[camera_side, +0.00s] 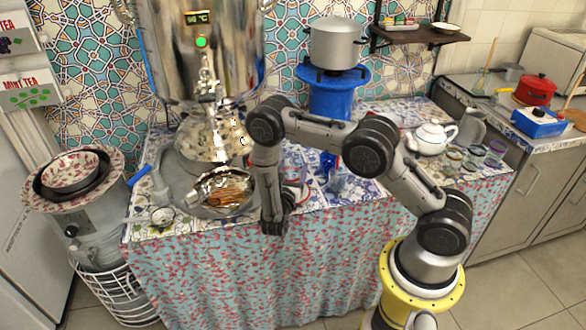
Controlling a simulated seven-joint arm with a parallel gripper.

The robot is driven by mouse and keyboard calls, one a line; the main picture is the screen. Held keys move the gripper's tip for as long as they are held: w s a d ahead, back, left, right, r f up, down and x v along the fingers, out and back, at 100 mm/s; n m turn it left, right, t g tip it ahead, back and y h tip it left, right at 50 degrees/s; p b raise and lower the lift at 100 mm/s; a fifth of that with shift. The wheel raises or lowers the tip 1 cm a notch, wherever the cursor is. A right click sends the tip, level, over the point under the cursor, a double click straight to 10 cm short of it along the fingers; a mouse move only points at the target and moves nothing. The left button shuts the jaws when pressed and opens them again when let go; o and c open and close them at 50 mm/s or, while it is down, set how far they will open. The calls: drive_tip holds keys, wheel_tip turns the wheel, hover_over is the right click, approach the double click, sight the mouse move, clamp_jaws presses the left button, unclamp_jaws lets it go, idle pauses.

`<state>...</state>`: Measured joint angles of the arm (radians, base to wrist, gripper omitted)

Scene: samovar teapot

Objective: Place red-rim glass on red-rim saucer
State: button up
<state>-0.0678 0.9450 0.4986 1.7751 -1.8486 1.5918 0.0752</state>
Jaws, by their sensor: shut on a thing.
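My gripper (273,226) hangs down at the front edge of the patterned table, left of centre. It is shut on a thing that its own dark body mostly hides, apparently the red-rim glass. A small pale shape with a reddish edge (302,183) shows just right of my wrist, partly covered; I cannot tell whether it is glass or saucer. I cannot make out the red-rim saucer for certain. Several glasses with coloured rims (474,161) stand at the table's right end.
A large metal samovar (205,65) stands at the back left, with a shiny bowl of brown pieces (228,198) before it. A blue item (329,162) stands behind my arm. A white teapot (430,138) and a grey jug (470,128) stand at the right.

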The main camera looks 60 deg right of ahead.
drive_tip(key=shift+f, duration=0.1)
drive_tip(key=o, duration=1.5)
